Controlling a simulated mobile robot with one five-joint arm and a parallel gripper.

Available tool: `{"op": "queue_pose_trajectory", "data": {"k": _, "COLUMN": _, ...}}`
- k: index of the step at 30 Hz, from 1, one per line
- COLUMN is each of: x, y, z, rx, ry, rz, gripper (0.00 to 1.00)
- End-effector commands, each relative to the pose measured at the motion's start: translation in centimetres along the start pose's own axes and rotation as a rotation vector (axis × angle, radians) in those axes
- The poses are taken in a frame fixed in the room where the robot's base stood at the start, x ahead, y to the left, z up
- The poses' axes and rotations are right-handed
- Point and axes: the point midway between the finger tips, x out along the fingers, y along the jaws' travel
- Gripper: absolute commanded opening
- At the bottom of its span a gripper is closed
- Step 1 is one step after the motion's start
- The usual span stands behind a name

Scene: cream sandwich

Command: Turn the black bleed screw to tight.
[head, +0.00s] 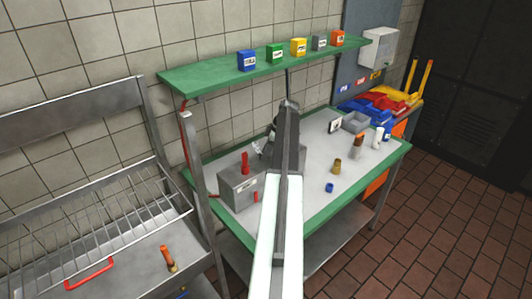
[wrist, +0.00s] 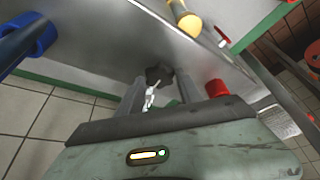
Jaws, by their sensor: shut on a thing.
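The black bleed screw (wrist: 158,74) shows in the wrist view as a dark knob between the fingertips of my gripper (wrist: 160,84). The gripper is shut on it. A small white piece (wrist: 149,97) shows just below the knob, between the fingers. In the head view my arm reaches over the workbench to a grey metal box (head: 240,190) with a red upright part (head: 245,164) on top. My arm hides the screw and most of the gripper there.
The green-edged bench (head: 310,190) holds a blue cap (head: 329,188) and a brown-yellow piece (head: 337,166) right of my arm. A green shelf (head: 205,78) with several small coloured boxes hangs above. A wire rack (head: 95,215) stands left. A red knob (wrist: 217,88) is close right of the fingers.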

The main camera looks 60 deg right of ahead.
Motion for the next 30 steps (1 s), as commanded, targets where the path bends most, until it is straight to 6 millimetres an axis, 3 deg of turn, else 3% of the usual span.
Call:
{"op": "queue_pose_trajectory", "data": {"k": 11, "x": 0.06, "y": -0.21, "z": -0.10, "rx": 0.124, "ry": -0.001, "rz": 0.048, "gripper": 0.02}}
{"op": "queue_pose_trajectory", "data": {"k": 30, "x": 0.16, "y": -0.78, "z": -0.41, "rx": 0.666, "ry": 0.001, "rz": 0.275, "gripper": 0.02}}
